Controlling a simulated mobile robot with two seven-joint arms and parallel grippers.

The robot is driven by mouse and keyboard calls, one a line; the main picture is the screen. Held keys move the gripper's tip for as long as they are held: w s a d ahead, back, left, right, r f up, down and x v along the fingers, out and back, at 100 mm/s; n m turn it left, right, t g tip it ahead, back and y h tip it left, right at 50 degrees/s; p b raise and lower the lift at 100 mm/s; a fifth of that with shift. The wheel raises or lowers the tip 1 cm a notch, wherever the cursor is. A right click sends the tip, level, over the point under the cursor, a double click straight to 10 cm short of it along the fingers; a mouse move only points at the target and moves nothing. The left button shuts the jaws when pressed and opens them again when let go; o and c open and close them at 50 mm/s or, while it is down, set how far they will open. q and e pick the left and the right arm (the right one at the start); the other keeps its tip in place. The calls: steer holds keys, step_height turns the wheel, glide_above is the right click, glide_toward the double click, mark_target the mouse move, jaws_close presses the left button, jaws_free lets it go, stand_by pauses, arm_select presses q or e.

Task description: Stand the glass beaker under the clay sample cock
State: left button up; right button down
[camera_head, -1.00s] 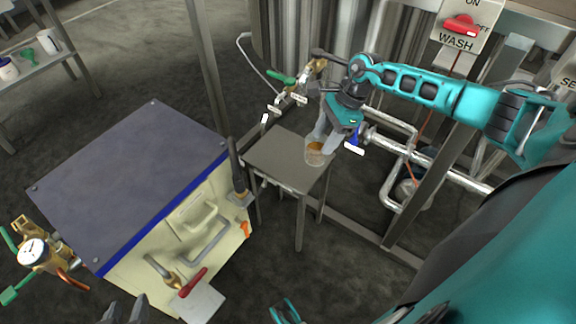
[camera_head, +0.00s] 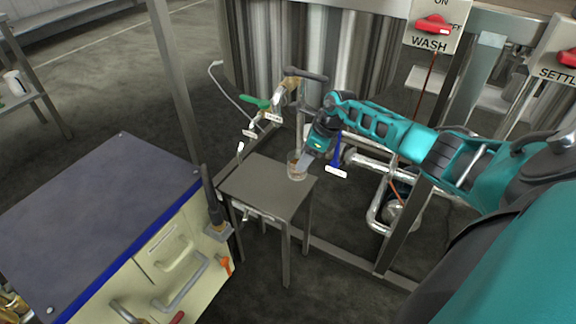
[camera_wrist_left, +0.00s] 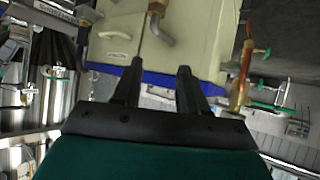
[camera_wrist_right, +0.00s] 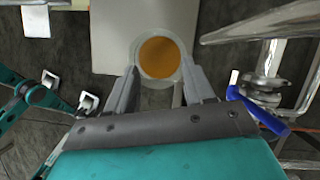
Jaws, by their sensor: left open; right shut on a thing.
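The glass beaker (camera_head: 297,171) holds an orange-brown content and is at the far right part of a small grey stand's top (camera_head: 262,190). My right gripper (camera_head: 304,164) is shut on it from the right; in the right wrist view the beaker (camera_wrist_right: 158,60) sits between the fingertips. I cannot tell whether its base touches the stand. A brass cock (camera_head: 287,88) and a green-handled cock (camera_head: 258,103) with white tags are on the tank behind the stand. The tags are unreadable, so I cannot tell which is clay. My left gripper (camera_wrist_left: 158,75) is open and empty.
A cream cabinet with a dark top (camera_head: 95,205) stands left of the stand. A blue-handled valve (camera_head: 336,152) and steel pipes (camera_head: 375,165) lie to the right. A WASH switch panel (camera_head: 434,25) is above. The stand's front left top is clear.

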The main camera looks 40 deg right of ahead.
mark_target(289, 162)
steer(key=w+a, duration=0.2)
steer(key=w, duration=0.1)
steer(key=shift+w+a+b, duration=0.15)
steer(key=shift+a+b, duration=0.1)
steer(key=shift+b, duration=0.1)
steer(key=shift+s+d+b+x, duration=0.15)
steer(key=shift+b+x, duration=0.3)
steer(key=shift+x, duration=0.5)
steer(key=shift+s+d+b+x, duration=0.15)
steer(key=shift+b+x, duration=0.25)
steer(key=shift+x, duration=0.55)
steer(key=shift+c, duration=2.1)
jaws_free()
steer(key=shift+s+f, duration=0.1)
steer(key=shift+f, duration=0.05)
